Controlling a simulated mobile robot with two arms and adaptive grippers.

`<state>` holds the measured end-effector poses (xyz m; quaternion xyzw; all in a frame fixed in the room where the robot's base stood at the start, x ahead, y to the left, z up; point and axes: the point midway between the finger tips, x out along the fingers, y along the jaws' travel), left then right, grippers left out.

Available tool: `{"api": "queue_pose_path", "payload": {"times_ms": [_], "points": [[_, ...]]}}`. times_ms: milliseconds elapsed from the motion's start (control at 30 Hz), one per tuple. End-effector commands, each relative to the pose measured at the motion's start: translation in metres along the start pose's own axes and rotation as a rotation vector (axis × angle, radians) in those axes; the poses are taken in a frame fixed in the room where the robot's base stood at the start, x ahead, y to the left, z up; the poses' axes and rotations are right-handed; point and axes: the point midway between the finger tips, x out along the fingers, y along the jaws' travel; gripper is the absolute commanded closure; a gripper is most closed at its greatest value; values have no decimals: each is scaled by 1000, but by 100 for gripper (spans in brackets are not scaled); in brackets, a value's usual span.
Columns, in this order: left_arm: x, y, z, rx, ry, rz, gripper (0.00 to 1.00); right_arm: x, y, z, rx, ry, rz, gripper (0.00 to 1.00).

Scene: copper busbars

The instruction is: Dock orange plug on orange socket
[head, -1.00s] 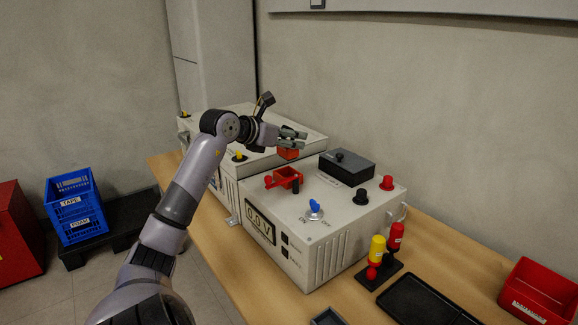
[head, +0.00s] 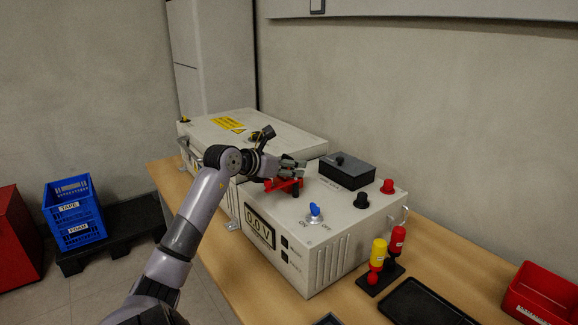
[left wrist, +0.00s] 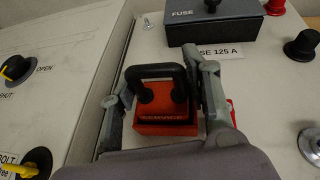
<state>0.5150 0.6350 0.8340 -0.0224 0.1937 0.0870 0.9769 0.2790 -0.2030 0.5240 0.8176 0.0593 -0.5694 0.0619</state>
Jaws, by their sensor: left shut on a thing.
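In the head view the gripper mostly hides the plug. The red-orange socket with its side lever (head: 283,185) shows just below the gripper. A sliver of red also shows right of the fingers in the wrist view. I cannot tell whether the plug is seated or just above the socket. My right gripper is not in view.
A black fuse box (head: 347,172), a blue switch (head: 315,210), and black (head: 361,200) and red knobs (head: 387,186) stand on the power box. A second grey unit (head: 265,130) is behind. Yellow and red plugs stand at the right, near a black tray (head: 428,303).

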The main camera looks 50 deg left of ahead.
Motion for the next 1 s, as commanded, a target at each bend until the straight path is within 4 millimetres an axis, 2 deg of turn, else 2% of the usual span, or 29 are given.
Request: {"api": "queue_pose_path", "payload": {"times_ms": [33, 67, 167, 567, 767, 1000], "points": [[0, 0, 0, 1, -2, 0, 97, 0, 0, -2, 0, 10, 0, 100], [0, 0, 0, 0, 0, 0, 54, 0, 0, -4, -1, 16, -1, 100], [0, 0, 0, 0, 0, 0, 48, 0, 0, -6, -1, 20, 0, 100], [-1, 0, 2, 0, 0, 0, 48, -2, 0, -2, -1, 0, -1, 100], [-37, 0, 2, 1, 1, 1, 48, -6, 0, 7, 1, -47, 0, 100], [-89, 0, 2, 0, 1, 1, 48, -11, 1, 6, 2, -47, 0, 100]]}}
